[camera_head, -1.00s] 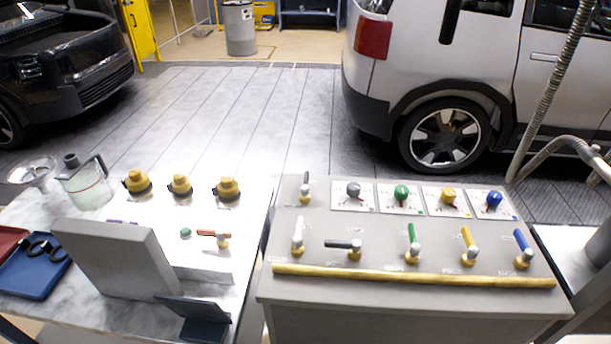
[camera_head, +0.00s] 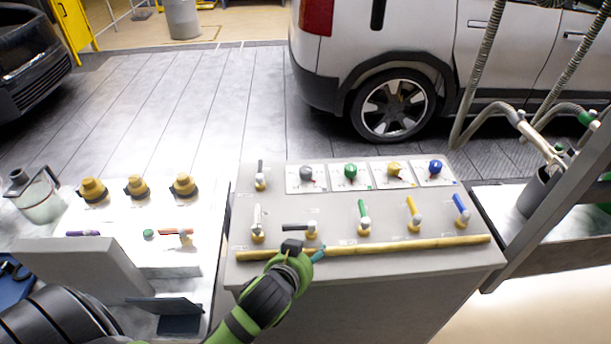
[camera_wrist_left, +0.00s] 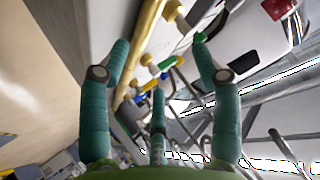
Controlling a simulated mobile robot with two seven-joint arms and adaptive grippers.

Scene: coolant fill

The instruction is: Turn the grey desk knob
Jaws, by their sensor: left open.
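The grey desk knob (camera_head: 306,171) is round and sits on a white card in the back row of the grey sloping desk (camera_head: 330,200). Green (camera_head: 351,170), yellow (camera_head: 393,168) and blue (camera_head: 435,166) knobs stand to its right. My left gripper (camera_head: 305,250) is at the desk's front edge, by the yellow rail and below the grey knob in the head view, apart from the knob. In the left wrist view its teal fingers (camera_wrist_left: 160,50) are spread with nothing between them. I cannot make out the grey knob there. My right gripper is not in view.
Several levers stand between the gripper and the knob row, including a black-handled one (camera_head: 299,228) and a white one (camera_head: 257,222). A yellow rail (camera_head: 400,246) runs along the desk front. A side table (camera_head: 225,210) with yellow caps (camera_head: 183,186) stands left.

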